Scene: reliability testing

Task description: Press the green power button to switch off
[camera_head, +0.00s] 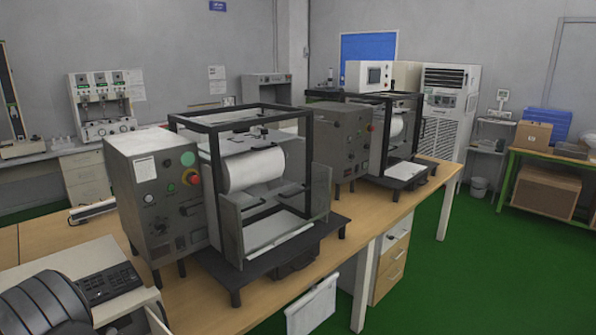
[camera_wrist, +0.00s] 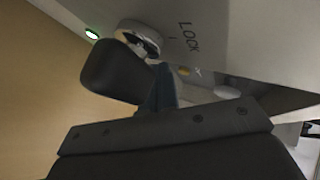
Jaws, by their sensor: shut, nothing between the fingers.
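In the head view a green round button (camera_head: 188,159) sits near the top of the grey control box (camera_head: 148,225), above a red knob on a yellow ring (camera_head: 190,177). In the wrist view a small lit green oval (camera_wrist: 91,34) shows on a pale panel (camera_wrist: 225,40); I cannot tell whether it is the same button. My gripper (camera_wrist: 118,72) is shut and empty, dark, and close to that panel. It appears below and right of the green light, apart from it in the picture. It partly covers a round metal ring (camera_wrist: 138,34) next to the word LOCK. Its fingertips are not clearly seen in the head view.
The control box stands on a wooden bench (camera_head: 330,255) beside a framed machine with a white roller (camera_head: 253,169). A second similar machine (camera_head: 335,140) stands behind. A black keyboard (camera_head: 108,283) lies at the lower left. A small yellow part (camera_wrist: 184,71) sits on the panel.

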